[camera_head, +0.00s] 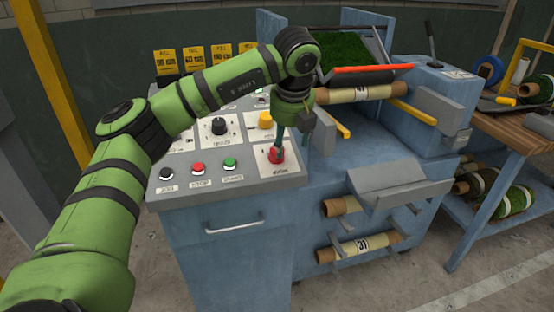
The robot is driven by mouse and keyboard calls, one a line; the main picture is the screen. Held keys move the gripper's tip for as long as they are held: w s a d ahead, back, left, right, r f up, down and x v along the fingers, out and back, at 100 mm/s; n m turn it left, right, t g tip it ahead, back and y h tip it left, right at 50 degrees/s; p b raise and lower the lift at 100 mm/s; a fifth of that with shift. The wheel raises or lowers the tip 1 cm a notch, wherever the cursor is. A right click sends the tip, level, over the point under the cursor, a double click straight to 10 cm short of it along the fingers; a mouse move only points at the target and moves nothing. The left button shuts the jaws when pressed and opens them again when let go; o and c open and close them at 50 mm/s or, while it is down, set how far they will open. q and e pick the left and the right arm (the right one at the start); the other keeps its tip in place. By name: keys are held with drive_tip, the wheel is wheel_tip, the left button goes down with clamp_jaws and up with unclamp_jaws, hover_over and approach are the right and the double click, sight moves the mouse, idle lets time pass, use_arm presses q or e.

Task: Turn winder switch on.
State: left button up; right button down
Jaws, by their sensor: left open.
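The control panel (190,178) has a sloped light face on a blue cabinet. A red switch (276,155) sits on a white plate at its lower right; I take it for the winder switch, though its label is too small to read surely. My left gripper (285,138) points down right over this switch, open and with nothing held. Its fingers partly cover the upper part of the switch, and I cannot tell whether they touch it. The switch's setting is not clear. My right gripper is not in view.
Black (166,173), red (198,168) and green (230,163) buttons line the panel's front edge. A black knob (219,126) and a yellow knob (265,120) are close behind. The blue machine with a turf roll (345,50) and cardboard tubes (358,248) stands to the right.

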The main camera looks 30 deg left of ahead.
use_arm(q)
drive_tip(key=shift+n+y, duration=0.3)
drive_tip(key=shift+y, duration=0.2)
drive_tip(key=a+f, duration=0.1)
drive_tip(key=w+a+f, duration=0.1)
drive_tip(key=f, duration=0.1)
drive_tip(key=a+f+p, duration=0.1)
drive_tip(key=f, duration=0.1)
drive_tip(key=shift+w+a+f, duration=0.1)
drive_tip(key=shift+w+a, duration=0.1)
drive_tip(key=shift+a, duration=0.2)
drive_tip(key=c, duration=1.1)
